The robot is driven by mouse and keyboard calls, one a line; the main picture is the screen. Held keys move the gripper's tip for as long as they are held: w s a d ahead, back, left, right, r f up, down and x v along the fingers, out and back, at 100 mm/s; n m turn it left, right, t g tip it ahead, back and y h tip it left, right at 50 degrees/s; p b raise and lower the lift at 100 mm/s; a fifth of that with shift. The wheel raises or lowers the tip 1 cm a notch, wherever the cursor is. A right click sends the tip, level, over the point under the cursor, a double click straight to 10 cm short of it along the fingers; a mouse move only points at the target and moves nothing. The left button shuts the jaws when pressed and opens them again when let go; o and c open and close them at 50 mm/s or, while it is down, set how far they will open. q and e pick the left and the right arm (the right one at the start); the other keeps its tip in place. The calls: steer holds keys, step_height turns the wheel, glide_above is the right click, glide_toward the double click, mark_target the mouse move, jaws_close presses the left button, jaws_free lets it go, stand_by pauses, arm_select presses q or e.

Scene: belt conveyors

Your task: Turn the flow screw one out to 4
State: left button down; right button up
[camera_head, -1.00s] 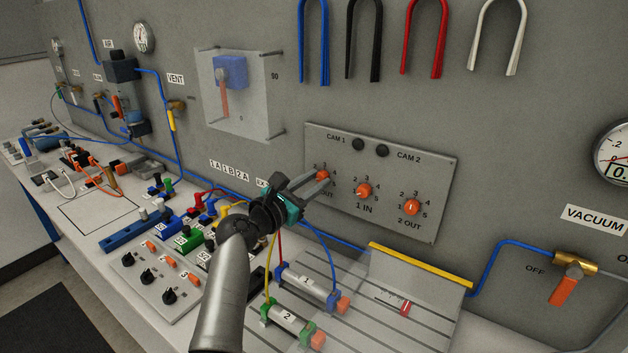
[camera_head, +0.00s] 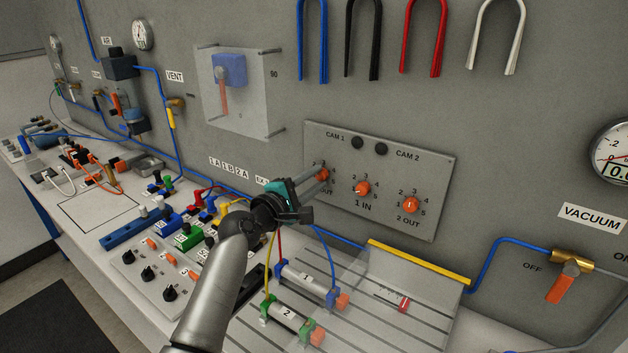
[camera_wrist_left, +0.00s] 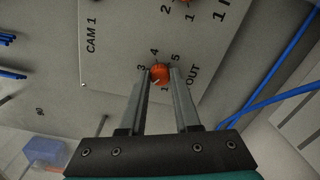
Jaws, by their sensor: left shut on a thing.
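The flow screw 1 OUT (camera_head: 323,174) is a small orange knob at the left end of the grey flow panel (camera_head: 340,209). My left gripper (camera_head: 318,178) reaches it from the left and is shut on it. In the left wrist view the orange knob (camera_wrist_left: 160,73) sits between the two fingertips (camera_wrist_left: 160,76), with the numbers 3, 4 and 5 around it and a 1 below. A pale pointer line on the knob leans toward the lower left, its exact number hard to read. My right gripper is not in view.
The 1 IN knob (camera_head: 362,188) and 2 OUT knob (camera_head: 411,204) are to the right on the panel. Below are cylinders (camera_head: 297,276) on a slotted plate, a clear guard with a yellow edge (camera_head: 420,264), and hoses. Coloured valve blocks (camera_head: 190,236) lie below left.

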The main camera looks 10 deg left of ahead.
arm_select(q)
steer(key=m, duration=0.6)
steer(key=shift+f, duration=0.1)
steer(key=m, duration=0.5)
steer(key=shift+m, duration=0.3)
steer(key=m, duration=0.5)
steer(key=shift+f+t+y, duration=0.1)
steer(key=shift+t+y, duration=0.2)
steer(key=shift+y, duration=0.1)
steer(key=m+p, duration=0.1)
steer(key=m, duration=0.4)
steer(key=shift+m+p, duration=0.3)
steer(key=shift+m, duration=0.1)
steer(key=c, duration=0.6)
jaws_free()
steer(key=p+v, duration=0.1)
steer(key=v, duration=1.4)
steer(key=shift+s+a+f, duration=0.1)
steer(key=shift+s, duration=0.05)
